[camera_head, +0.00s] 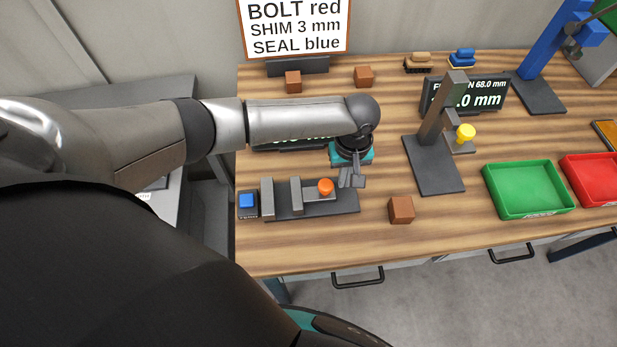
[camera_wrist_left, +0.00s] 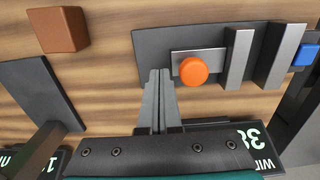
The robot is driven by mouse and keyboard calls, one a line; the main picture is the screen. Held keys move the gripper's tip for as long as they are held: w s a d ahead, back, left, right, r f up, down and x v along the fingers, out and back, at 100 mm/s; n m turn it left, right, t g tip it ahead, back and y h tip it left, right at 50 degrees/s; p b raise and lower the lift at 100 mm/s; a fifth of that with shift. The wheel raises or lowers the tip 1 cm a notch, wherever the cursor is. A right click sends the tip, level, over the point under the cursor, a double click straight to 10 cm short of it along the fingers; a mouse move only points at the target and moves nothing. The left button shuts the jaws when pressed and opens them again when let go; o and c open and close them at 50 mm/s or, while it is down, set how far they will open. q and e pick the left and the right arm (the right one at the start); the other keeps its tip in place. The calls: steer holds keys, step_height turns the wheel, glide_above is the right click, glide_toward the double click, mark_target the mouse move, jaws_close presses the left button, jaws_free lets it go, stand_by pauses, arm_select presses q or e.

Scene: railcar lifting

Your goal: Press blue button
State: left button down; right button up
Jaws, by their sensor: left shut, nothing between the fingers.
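The blue button (camera_head: 246,200) is a small blue square on a dark block at the left end of the grey fixture on the table. It also shows at the right edge of the wrist view (camera_wrist_left: 305,54). My left gripper (camera_head: 352,182) points down above the table, right of the orange knob (camera_head: 325,187) and well to the right of the blue button. Its fingers (camera_wrist_left: 160,76) are together and empty in the wrist view. I cannot tell if they touch the fixture's plate. My right gripper is not in view.
Two grey upright blocks (camera_head: 296,195) stand between the orange knob and the blue button. A brown cube (camera_head: 401,209) lies right of my gripper, near a dark stand with a yellow knob (camera_head: 466,132). Green (camera_head: 530,212) and red trays sit further right. My arm partly hides a display.

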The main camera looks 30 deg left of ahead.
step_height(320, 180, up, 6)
steer(key=p, duration=0.5)
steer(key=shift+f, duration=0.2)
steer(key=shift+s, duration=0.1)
stand_by(0.3)
